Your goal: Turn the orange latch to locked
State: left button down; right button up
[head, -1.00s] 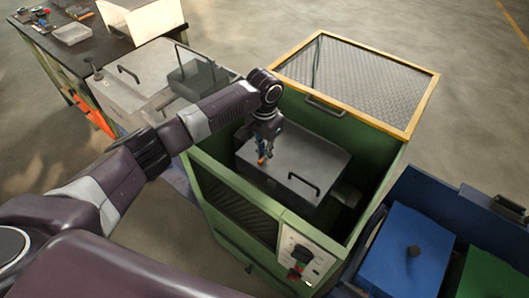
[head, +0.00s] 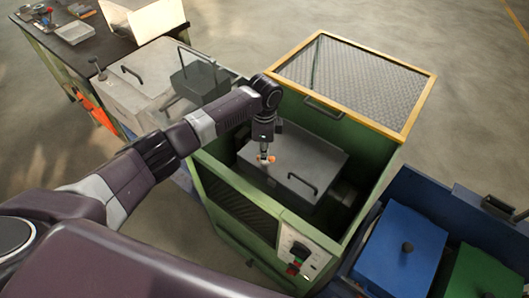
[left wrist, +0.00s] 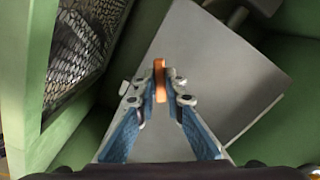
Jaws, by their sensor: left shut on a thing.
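The orange latch (left wrist: 159,80) is a small orange bar on the grey furnace box, between my fingertips in the left wrist view. In the head view a bit of the orange latch (head: 271,158) shows at the gripper tip. My left gripper (head: 265,158) points down into the green cabinet and is shut on the latch; its fingers also show in the left wrist view (left wrist: 160,92). The grey lid (head: 305,165) with a black handle (head: 302,184) lies flat around and right of the latch. My right gripper is not in view.
The green cabinet (head: 235,190) has walls around the box, with a raised mesh cover (head: 350,75) framed in yellow behind. A control panel (head: 300,250) is at its front.

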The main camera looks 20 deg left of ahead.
pick_arm(q)
jog(key=m, duration=0.6)
jog(key=shift+w, duration=0.15)
jog(key=shift+m, duration=0.3)
jog(key=c, duration=2)
grip_release()
notch_tip(320, 180, up, 12)
jog(key=shift+r, duration=0.1)
